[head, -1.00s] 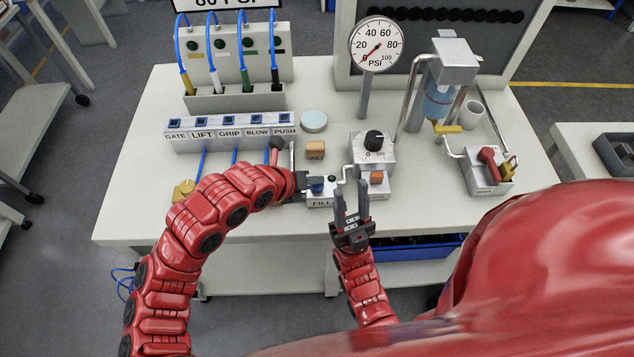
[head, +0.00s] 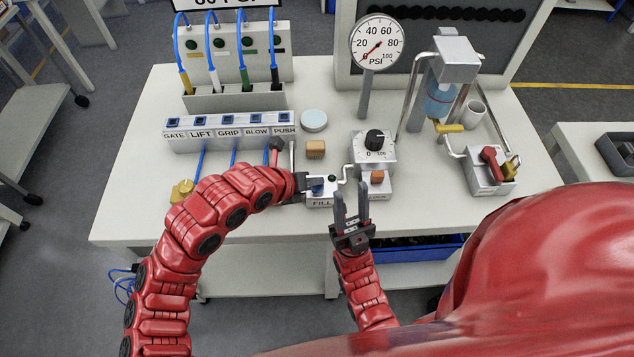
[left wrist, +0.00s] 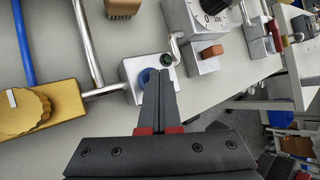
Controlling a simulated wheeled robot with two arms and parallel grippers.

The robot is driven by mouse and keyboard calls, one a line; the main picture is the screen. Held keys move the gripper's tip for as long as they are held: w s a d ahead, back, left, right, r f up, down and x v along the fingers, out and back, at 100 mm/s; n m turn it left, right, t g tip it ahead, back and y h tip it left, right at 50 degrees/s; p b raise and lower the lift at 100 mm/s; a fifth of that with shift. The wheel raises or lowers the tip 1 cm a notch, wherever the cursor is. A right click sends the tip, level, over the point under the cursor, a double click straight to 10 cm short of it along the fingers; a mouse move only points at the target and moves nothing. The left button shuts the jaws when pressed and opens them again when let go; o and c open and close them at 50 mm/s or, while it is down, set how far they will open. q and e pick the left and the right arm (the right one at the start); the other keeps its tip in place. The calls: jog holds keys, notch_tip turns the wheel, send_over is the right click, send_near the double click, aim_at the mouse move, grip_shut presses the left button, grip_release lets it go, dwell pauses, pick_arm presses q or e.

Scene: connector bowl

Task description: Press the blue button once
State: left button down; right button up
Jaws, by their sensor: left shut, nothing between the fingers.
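The blue button (head: 317,187) is on the left part of a small white FILL box (head: 322,199) near the table's front edge. A small dark green button (head: 332,178) is beside it on the box. My left gripper (head: 306,184) is at the left of the box, fingers at the blue button. In the left wrist view the shut, empty fingers (left wrist: 160,72) overlap the blue button (left wrist: 145,76) and hide part of it. I cannot tell whether they touch or press it. My right gripper (head: 351,190) is open and empty, in front of the box.
A dial box (head: 374,153) with an orange block (head: 377,176) stands to the right, below a PSI gauge (head: 377,43) reading near 0. A tan block (head: 316,150) is behind. A labelled switch row (head: 230,145) and a gold knob (head: 182,190) are to the left.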

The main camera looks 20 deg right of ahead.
aim_at(314, 188)
dwell(0.6)
pick_arm(q)
jog(key=shift+r, duration=0.8)
jog(key=shift+r, duration=2.55)
